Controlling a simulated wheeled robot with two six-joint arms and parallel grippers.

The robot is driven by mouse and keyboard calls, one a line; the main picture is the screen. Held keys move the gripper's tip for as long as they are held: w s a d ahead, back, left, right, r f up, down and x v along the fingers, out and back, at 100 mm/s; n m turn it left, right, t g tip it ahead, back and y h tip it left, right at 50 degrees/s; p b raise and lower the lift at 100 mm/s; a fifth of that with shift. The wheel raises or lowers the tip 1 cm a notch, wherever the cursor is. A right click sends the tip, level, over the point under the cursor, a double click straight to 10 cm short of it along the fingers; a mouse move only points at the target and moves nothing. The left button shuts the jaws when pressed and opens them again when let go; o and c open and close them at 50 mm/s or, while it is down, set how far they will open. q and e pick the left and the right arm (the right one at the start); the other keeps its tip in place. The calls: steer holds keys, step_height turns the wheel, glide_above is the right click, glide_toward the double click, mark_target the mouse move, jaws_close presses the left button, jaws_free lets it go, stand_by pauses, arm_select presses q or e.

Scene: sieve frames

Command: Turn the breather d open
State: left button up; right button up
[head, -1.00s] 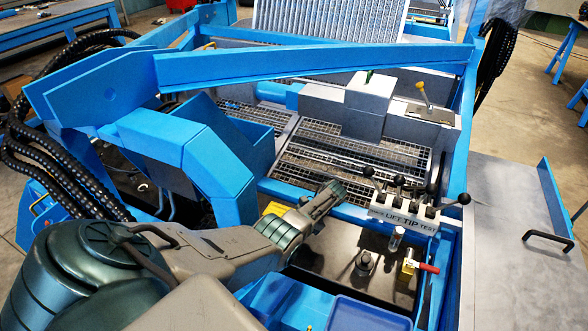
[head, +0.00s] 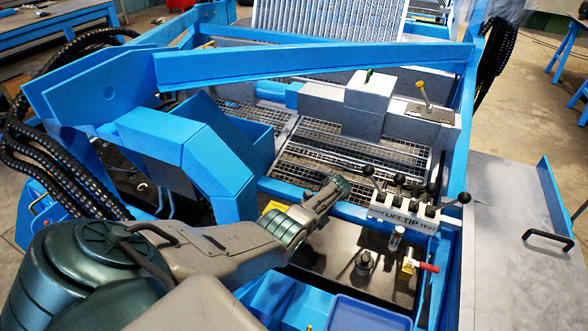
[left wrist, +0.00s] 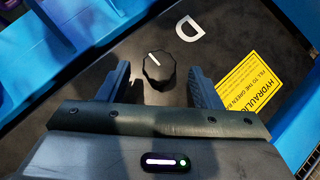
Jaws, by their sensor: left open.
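The breather d is a black faceted knob (left wrist: 158,66) with a white pointer line on a dark panel, seen in the left wrist view. A white letter D (left wrist: 187,27) is printed beside it. The pointer line points to the upper left. My left gripper (left wrist: 158,82) is open, with one finger on each side of the knob in that view. I cannot tell whether the fingers touch it or how high they are above the panel. In the head view my left gripper (head: 334,190) reaches over the machine, and I cannot make out the knob there.
A yellow hydraulic label (left wrist: 250,88) lies right of the knob. In the head view, a lever block (head: 405,212) marked LIFT TIP TEST stands right of my gripper. A red-handled valve (head: 420,265) and a post (head: 363,262) are nearer. A blue beam (head: 320,66) crosses behind.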

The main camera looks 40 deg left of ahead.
arm_select(q)
steer(key=v, duration=0.4)
steer(key=shift+w+d+b, duration=0.1)
steer(key=shift+w+b, duration=0.05)
steer(key=shift+b, duration=0.15)
steer(key=shift+w+d+r, duration=0.15)
steer(key=shift+w+r, duration=0.15)
steer(key=shift+r, duration=0.2)
arm_select(e)
steer(key=shift+w+a+r, duration=0.15)
steer(key=shift+w+r, duration=0.8)
steer(key=shift+w, duration=0.25)
steer(key=shift+s, duration=0.2)
